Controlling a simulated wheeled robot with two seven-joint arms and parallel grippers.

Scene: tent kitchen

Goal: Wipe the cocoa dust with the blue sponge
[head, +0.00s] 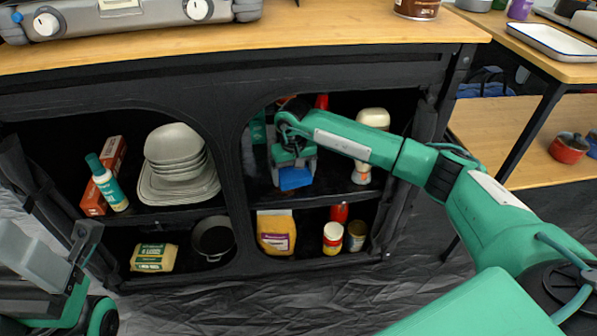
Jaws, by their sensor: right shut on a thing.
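My right arm comes in from the right and reaches into the upper right compartment of the black cabinet. The right gripper (293,168) points down and is shut on the blue sponge (295,179), whose lower part shows below the fingers. The sponge is at or just above the dark shelf (330,188); I cannot tell whether it touches. Cocoa dust cannot be made out; the gripper and arm cover part of the shelf. My left gripper (60,262) is at the lower left edge, outside the cabinet and only partly in view; its fingers are unclear.
The same shelf holds a white-topped bottle (371,119) and a red item (321,101) behind my arm. Stacked bowls and plates (178,165) stand in the left compartment. Below are a yellow bag (276,233) and jars (333,238). The cabinet's fabric edges frame the openings.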

